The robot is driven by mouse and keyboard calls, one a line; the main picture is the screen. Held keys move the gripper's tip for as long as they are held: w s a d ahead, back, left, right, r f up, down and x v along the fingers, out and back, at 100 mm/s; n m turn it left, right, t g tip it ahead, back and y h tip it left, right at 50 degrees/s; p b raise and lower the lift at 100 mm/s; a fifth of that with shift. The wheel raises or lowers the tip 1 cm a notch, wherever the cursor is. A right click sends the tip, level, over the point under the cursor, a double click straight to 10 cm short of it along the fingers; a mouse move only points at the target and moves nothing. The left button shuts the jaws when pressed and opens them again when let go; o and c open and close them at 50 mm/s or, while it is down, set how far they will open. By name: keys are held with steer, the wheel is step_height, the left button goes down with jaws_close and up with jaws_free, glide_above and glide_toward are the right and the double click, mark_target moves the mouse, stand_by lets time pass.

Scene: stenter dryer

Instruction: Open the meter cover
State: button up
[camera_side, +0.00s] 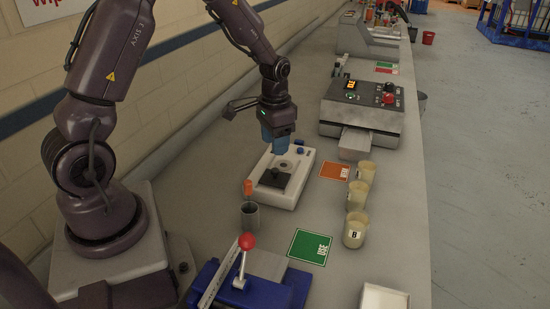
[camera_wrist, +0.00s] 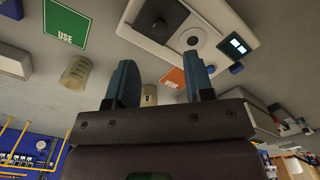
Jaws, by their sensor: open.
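The white meter (camera_side: 293,193) sits on the bench below my gripper. A dark square piece, seemingly the meter cover (camera_side: 273,179), lies at its near end; a round grey part and blue knobs are beyond it. In the wrist view the meter (camera_wrist: 212,14) shows at the top, with the dark piece (camera_wrist: 157,22), a round port, a lit display and a blue knob. My gripper (camera_side: 273,144) is above the far part of the meter, fingers pointing down. Its blue fingers (camera_wrist: 160,75) are apart with nothing seen held between them. I cannot tell the cover's exact hinge side.
A grey cup (camera_side: 250,217) with an orange-topped item and a blue device with a red-ball lever (camera_side: 247,242) stand nearer. Several beakers (camera_side: 355,230) and green and orange cards (camera_side: 310,247) lie right. A grey machine (camera_side: 361,108) stands beyond the meter.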

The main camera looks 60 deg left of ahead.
step_height(320, 180, up, 5)
steer(key=shift+r, duration=0.2)
stand_by(0.3)
steer(key=s+d+r+t, duration=0.5)
steer(key=s+d+r, duration=0.8)
steer(key=s+r, duration=0.2)
steer(key=shift+s+d+r+t, duration=0.2)
steer(key=shift+s+t, duration=0.1)
steer(key=shift+s, duration=0.45)
